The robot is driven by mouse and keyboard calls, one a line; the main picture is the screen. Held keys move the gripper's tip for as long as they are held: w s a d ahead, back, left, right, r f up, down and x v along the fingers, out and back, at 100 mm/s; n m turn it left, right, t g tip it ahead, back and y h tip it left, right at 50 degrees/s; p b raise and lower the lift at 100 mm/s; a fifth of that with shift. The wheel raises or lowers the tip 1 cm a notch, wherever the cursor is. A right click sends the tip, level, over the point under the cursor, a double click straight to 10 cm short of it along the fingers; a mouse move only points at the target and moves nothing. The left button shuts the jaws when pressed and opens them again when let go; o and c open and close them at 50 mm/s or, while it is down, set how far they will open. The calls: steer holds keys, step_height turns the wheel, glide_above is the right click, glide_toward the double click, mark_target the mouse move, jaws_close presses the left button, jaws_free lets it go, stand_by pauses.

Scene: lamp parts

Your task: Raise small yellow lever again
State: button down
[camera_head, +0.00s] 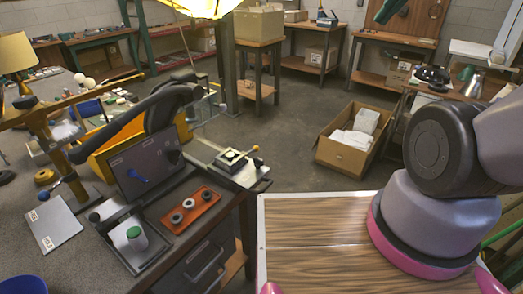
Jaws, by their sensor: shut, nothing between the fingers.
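A small lever with a yellow knob (256,149) shows on a small pale boxy device (232,161) at the right end of the workbench. The knob sits at the device's upper right, a little above its plate. The lever's exact angle is too small to tell. My gripper is not in view. Only parts of my arm show at the right edge, well apart from the lever.
The workbench (40,255) holds a tilted dark panel (142,172), an orange tray (190,210) with several rings, a green-topped white cylinder (136,238) and a dark curved arm (160,105). An open cardboard box (345,158) stands on the floor. Floor between is clear.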

steer(key=shift+w, duration=0.1)
steer(key=w+a+f+m+g+y, duration=0.35)
steer(key=w+f+m, duration=0.25)
steer(key=w+f, duration=0.3)
steer(key=w+a+f+m+g+y, duration=0.3)
steer(key=w+a+f+m+g, duration=0.3)
steer(key=f, duration=0.4)
steer(key=m+t+y, duration=0.1)
steer(key=m+y, duration=0.4)
steer(key=m, duration=1)
glide_toward(251, 151)
steer(key=d+f, duration=0.2)
steer(key=d, duration=0.2)
steer(key=shift+w+r, duration=0.1)
steer(key=shift+w, duration=0.05)
steer(key=shift+a, duration=0.1)
steer(key=w+x, duration=0.1)
steer(key=x, duration=0.8)
steer(key=shift+s+a, duration=0.45)
steer(key=shift+s, duration=0.05)
